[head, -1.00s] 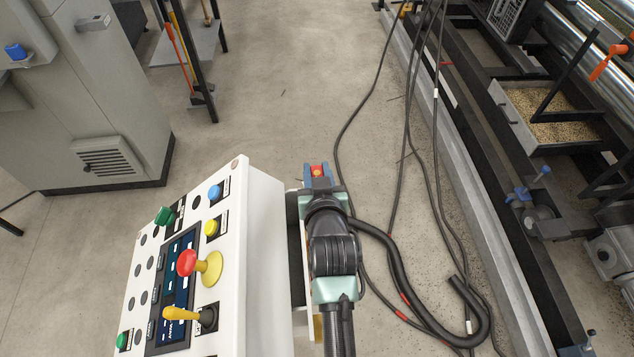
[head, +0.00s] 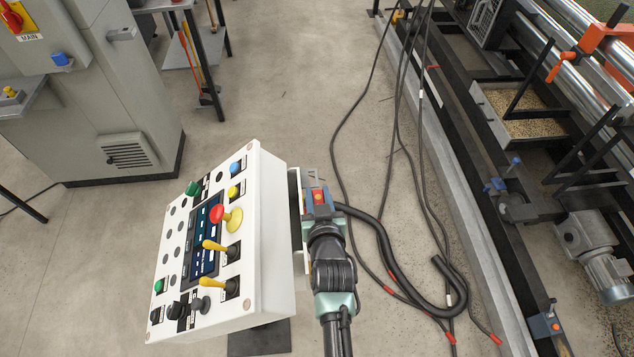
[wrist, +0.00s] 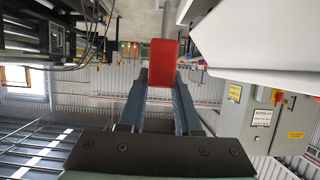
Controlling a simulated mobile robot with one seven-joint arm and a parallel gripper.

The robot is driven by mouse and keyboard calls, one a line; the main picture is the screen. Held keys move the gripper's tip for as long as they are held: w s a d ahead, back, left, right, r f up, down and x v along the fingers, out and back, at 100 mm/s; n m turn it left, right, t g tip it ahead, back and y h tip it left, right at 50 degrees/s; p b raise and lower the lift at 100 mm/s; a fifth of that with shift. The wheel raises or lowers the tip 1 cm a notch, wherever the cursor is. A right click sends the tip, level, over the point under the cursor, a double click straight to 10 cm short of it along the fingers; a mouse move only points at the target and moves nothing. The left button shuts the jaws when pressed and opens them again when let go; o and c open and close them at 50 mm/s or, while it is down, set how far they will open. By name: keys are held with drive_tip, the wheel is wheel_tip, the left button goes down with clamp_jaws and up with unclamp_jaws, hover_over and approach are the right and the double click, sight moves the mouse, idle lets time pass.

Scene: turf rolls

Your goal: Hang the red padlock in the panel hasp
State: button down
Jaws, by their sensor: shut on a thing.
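The red padlock (wrist: 162,62) is between the two blue-grey fingers of my gripper (wrist: 160,92) in the wrist view, its grey shackle pointing away from the gripper. In the head view the padlock (head: 319,196) shows as a small red body at the tip of my gripper (head: 318,206), just right of the white control console. My gripper is shut on it. A grey cabinet (head: 95,90) with a red switch on a yellow plate marked MAIN stands at upper left. A small grey fitting (head: 121,34) is on its face; I cannot tell whether it is the hasp.
The white console (head: 262,230), with buttons and levers, stands close left of my arm. Black cables (head: 398,150) lie on the floor to the right. A long machine frame (head: 470,190) runs along the right. Open floor (head: 290,80) lies ahead, between cabinet and machine.

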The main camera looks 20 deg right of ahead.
drive_tip(key=shift+s+a, duration=0.1)
drive_tip(key=shift+s, duration=0.15)
drive_tip(key=shift+w+f, duration=0.15)
drive_tip(key=shift+w, duration=0.1)
drive_tip(key=shift+s+f+b, duration=0.1)
drive_tip(key=shift+f+b, duration=0.2)
drive_tip(key=shift+b, duration=0.2)
wheel_tip(320, 180, down, 5)
drive_tip(key=b, duration=0.4)
drive_tip(key=shift+b, duration=0.35)
drive_tip(key=shift+f+b, duration=2.65)
idle(0.8)
drive_tip(key=c, duration=0.5)
unclamp_jaws()
drive_tip(key=shift+r, duration=0.1)
